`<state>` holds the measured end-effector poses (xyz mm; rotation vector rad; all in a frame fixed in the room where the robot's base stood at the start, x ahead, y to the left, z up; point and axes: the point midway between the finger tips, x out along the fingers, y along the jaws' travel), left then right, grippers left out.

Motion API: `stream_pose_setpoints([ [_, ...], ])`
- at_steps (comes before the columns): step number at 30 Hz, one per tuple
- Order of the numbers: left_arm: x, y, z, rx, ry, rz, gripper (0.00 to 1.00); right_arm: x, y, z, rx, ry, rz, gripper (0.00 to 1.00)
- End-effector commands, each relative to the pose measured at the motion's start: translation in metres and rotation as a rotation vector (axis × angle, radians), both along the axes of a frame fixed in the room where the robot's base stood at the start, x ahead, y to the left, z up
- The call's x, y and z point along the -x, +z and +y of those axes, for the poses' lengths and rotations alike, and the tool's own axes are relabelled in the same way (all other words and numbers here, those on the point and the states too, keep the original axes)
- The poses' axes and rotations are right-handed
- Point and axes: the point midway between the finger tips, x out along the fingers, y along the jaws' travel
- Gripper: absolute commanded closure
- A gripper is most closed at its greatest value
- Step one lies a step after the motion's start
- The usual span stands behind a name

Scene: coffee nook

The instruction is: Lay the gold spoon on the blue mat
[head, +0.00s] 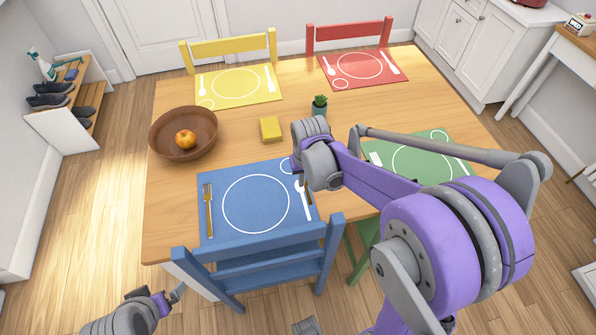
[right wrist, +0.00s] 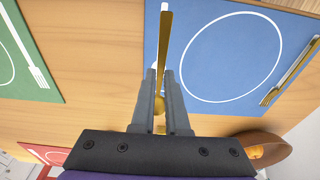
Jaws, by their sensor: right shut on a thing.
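The blue mat (head: 225,232) lies on the near side of the wooden table and also fills the upper right of the right wrist view (right wrist: 236,55). My right gripper (head: 306,182) points down at the mat's right edge. In the right wrist view its fingers (right wrist: 163,80) are closed around the gold spoon (right wrist: 165,45), which lies over the white spoon print. Whether the spoon touches the mat I cannot tell. In the head view my arm mostly hides it. A gold fork (head: 209,208) lies on the mat's left side. My left gripper (head: 174,294) is low at the bottom left, away from the table.
A brown bowl (head: 165,137) with an orange fruit (head: 185,139) stands at the table's left. A yellow block (head: 271,129) and a small potted plant (head: 320,106) are near the middle. A blue chair (head: 262,260) stands at the near edge. Green, red and yellow mats lie around the table.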

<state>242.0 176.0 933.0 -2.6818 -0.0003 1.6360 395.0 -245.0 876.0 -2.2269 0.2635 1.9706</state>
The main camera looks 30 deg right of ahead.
Motion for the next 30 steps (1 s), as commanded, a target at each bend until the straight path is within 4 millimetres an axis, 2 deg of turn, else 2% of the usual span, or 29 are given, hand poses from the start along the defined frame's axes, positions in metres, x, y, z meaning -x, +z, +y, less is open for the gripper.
stream_pose_setpoints([
  [8, 0.002, -0.008, 0.0, 0.0, 0.0, 0.005, 0.0, -0.001, -0.012, 0.0, 0.0, 0.0, -0.001, 1.0],
  [30, 0.014, -0.057, 0.0, 0.0, 0.0, 0.027, 0.0, -0.001, -0.079, 0.0, 0.0, 0.0, -0.001, 1.0],
])
